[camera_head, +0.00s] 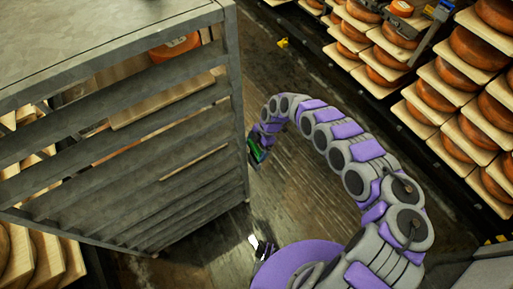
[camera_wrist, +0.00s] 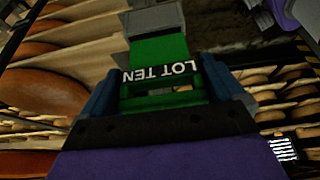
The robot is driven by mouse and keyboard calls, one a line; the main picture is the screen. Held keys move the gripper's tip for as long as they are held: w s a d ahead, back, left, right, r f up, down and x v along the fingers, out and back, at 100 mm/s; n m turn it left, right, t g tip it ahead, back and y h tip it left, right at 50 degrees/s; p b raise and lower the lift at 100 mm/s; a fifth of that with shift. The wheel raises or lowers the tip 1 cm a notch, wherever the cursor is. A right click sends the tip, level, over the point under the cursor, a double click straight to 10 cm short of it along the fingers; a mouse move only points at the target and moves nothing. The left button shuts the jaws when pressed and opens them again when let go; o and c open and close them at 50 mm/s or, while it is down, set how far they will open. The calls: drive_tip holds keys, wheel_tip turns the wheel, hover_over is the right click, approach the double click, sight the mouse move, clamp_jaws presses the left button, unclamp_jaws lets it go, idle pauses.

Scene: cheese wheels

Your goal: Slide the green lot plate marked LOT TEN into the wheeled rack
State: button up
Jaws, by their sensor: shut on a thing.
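The green lot plate (camera_wrist: 158,48) is in my gripper (camera_wrist: 161,82), with white LOT TEN lettering on a dark band, upside down in the wrist view. Blue fingers flank it on both sides. In the head view the plate (camera_head: 257,152) is a small green piece at my gripper (camera_head: 256,143), close beside the right corner post of the grey slatted rack (camera_head: 238,110). In the wrist view a grey block (camera_wrist: 154,18) is at the plate's far end; I cannot tell whether they touch. The rack's wheels do not show.
An orange cheese wheel (camera_head: 175,47) and boards sit inside the grey rack. Shelves of cheese wheels (camera_head: 478,50) line the right side. A small yellow object (camera_head: 283,43) lies on the floor. Dark wooden floor (camera_head: 290,190) is open between the rack and my arm.

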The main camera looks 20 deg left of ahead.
sight(256, 154)
drive_tip(key=shift+a+f, duration=0.15)
drive_tip(key=shift+f, duration=0.3)
drive_tip(key=shift+f+b, duration=1.6)
drive_tip(key=shift+f, duration=0.95)
drive_tip(key=o, duration=0.6)
drive_tip(key=shift+o, duration=0.5)
drive_tip(key=p+v, duration=0.2)
drive_tip(key=v, duration=1.5)
drive_tip(key=shift+p, duration=0.4)
drive_tip(key=shift+w+r, duration=0.1)
drive_tip(key=shift+w, duration=0.05)
